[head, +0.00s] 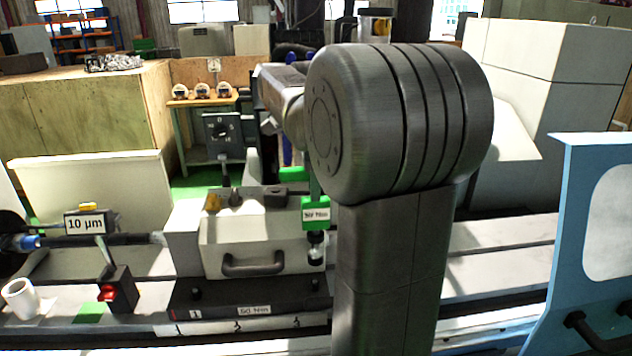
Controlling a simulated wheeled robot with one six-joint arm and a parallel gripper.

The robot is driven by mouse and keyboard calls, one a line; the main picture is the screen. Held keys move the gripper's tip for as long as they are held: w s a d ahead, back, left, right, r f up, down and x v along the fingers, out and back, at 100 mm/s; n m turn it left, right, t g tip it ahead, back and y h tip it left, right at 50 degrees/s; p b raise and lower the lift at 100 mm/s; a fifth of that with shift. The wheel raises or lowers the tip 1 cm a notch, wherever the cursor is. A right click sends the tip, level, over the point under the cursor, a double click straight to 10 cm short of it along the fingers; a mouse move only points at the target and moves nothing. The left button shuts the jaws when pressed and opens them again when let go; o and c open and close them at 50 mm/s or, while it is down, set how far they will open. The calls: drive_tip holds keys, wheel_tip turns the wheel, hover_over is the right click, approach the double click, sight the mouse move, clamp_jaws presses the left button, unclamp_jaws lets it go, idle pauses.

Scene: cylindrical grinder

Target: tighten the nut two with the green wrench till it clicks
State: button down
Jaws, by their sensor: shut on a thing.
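The green wrench (315,213) stands upright in the middle of the view, with a white torque label on its green block. Its dark and silver lower end (316,249) is in front of the right end of the pale headstock box. Below it a small dark nut or stud (315,284) stands on the black base plate; a gap seems to show between them. A similar one (195,292) is at the plate's left end. I cannot tell which is nut two. My arm's large joint hides the wrench's upper part and my gripper's fingertips.
The black plate (222,297) has a torque label and a strip numbered 1, 2, 3 (270,324). The pale box (215,262) has a black handle (252,265). A 10 µm gauge (88,222) and white mug (20,298) stand left. A blue panel (570,250) stands right.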

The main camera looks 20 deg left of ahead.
sight(314, 222)
drive_tip(key=shift+a+f+b, duration=0.1)
drive_tip(key=shift+f+b, duration=0.2)
drive_tip(key=shift+f, duration=0.15)
drive_tip(key=shift+f+b, duration=1.25)
drive_tip(key=shift+f, duration=1.05)
drive_tip(key=shift+f+b, duration=0.3)
drive_tip(key=shift+f, duration=0.3)
drive_tip(key=shift+f+b, duration=0.5)
drive_tip(key=shift+f, duration=0.8)
drive_tip(key=shift+f+m+p, duration=0.15)
drive_tip(key=shift+m+p, duration=0.3)
drive_tip(key=shift+m, duration=0.7)
drive_tip(key=shift+f+m+p, duration=0.15)
drive_tip(key=shift+m+p, duration=0.25)
drive_tip(key=shift+m, duration=0.75)
drive_tip(key=shift+m+p, duration=1.1)
drive_tip(key=shift+m, duration=1.9)
